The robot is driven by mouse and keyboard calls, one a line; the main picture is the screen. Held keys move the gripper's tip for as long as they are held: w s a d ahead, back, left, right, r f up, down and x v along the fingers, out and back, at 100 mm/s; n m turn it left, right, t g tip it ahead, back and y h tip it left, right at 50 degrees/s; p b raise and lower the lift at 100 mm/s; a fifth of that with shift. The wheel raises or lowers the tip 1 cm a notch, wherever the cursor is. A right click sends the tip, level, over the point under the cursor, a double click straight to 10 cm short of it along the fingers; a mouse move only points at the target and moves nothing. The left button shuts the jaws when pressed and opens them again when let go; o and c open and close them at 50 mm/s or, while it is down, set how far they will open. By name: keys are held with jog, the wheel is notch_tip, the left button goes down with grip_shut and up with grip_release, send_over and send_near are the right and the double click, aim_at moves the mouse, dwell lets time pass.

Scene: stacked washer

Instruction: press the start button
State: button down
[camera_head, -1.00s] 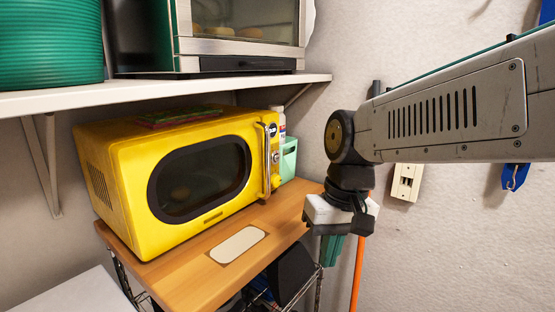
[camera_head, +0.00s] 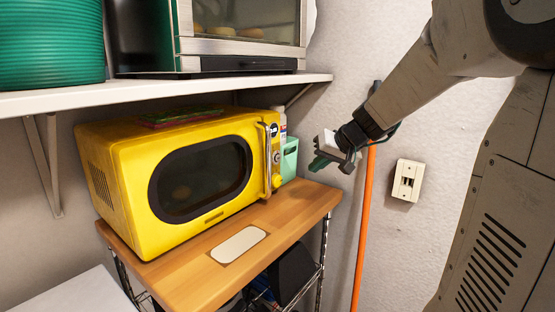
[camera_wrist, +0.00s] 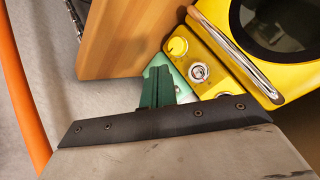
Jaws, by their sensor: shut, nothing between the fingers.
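A yellow microwave (camera_head: 140,200) stands on a wooden board, its dark door closed. Its control strip (camera_head: 276,168), right of the door handle, has a small dark display, a silver dial (camera_head: 277,158) and a round yellow knob (camera_head: 278,181). In the wrist view the yellow knob (camera_wrist: 177,46) and silver dial (camera_wrist: 198,72) show clearly. No part is legibly marked start. My gripper (camera_head: 318,164) is shut and empty, with green fingers pointing left, right of the strip and apart from it. The fingers (camera_wrist: 158,84) also show in the wrist view, below the knob.
A mint-green box (camera_head: 290,160) and a bottle stand right of the microwave. A shelf (camera_head: 180,91) with a toaster oven (camera_head: 245,48) hangs above. An orange pole (camera_head: 364,220) leans by the wall near a socket (camera_head: 407,181). The board (camera_head: 290,212) is clear in front of the strip.

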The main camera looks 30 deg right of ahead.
aim_at(278, 158)
jog(key=shift+w, duration=0.1)
jog(key=w+a, duration=0.3)
jog(key=w, duration=0.5)
jog(key=shift+a, duration=0.2)
dwell(2.1)
jog(key=shift+w+a, duration=0.15)
jog(key=shift+w, duration=0.2)
